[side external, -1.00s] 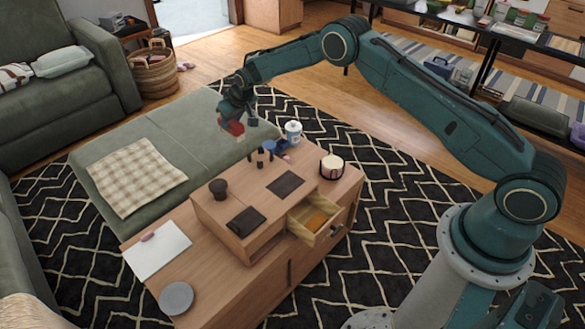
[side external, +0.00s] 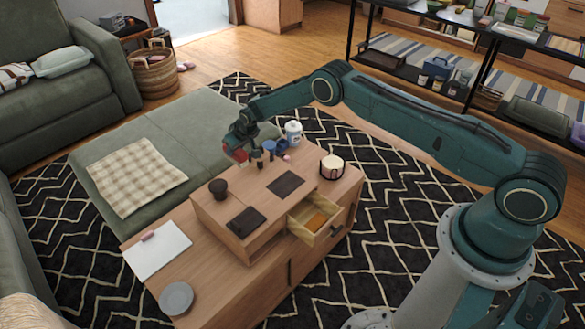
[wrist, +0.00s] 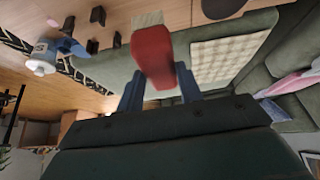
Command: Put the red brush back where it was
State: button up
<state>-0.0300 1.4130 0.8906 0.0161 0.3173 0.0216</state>
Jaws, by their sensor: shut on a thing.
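My gripper (side external: 238,152) is shut on the red brush (side external: 240,156) and holds it above the couch-like seat beside the far edge of the wooden table. In the wrist view the red brush (wrist: 153,58) sits between the two blue fingers (wrist: 155,95), its pale bristle end (wrist: 148,19) pointing away from my gripper. In the side view, the arm hides part of the brush. The wooden table (side external: 215,285) carries a raised wooden unit (side external: 218,233) with an open drawer (side external: 325,212) holding an orange item.
A dark cup (side external: 218,188), dark pads, a candle (side external: 331,167), a white board (side external: 156,249) and a grey plate (side external: 176,298) occupy the table.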

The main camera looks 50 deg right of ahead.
aim_at(240, 163)
jog(key=shift+f, duration=2.35)
jog(key=shift+f, duration=1.85)
jog(key=shift+f, duration=0.1)
jog(key=o, duration=1)
jog(key=shift+c, duration=0.2)
jog(key=shift+s+r, duration=0.1)
jog(key=shift+r, duration=0.2)
jog(key=shift+s+r, duration=0.25)
jog(key=shift+r, duration=0.3)
jog(key=shift+v, duration=5.15)
